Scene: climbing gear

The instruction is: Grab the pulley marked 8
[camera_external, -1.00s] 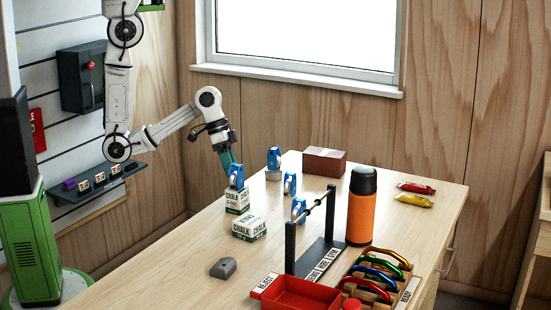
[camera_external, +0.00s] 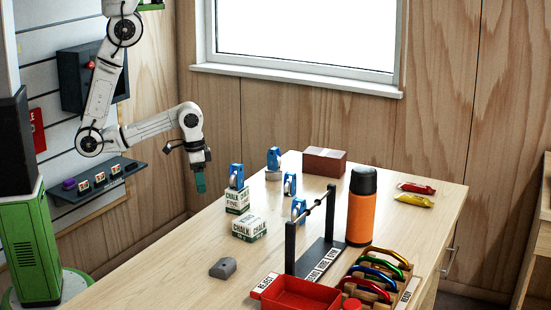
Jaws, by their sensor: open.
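Several blue pulleys are on the table. One pulley (camera_external: 236,175) stands on a white and green chalk box (camera_external: 237,200). Another pulley (camera_external: 274,160) stands at the back on a pale round block (camera_external: 273,174). A third pulley (camera_external: 290,184) is to its right and nearer. One more pulley (camera_external: 298,208) is beside the dark bar stand. Any numbers on the pulleys are too small to read, so I cannot tell which is marked 8. My gripper (camera_external: 200,185) has teal fingers, is open and empty, and points down to the left of the pulley on the chalk box, apart from it.
A second chalk box (camera_external: 249,228) and a grey block (camera_external: 222,268) are in front. The bar stand (camera_external: 290,248), orange bottle (camera_external: 361,210), red tray (camera_external: 300,298) and carabiner rack (camera_external: 375,283) fill the right. A brown box (camera_external: 324,162) is at the back.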

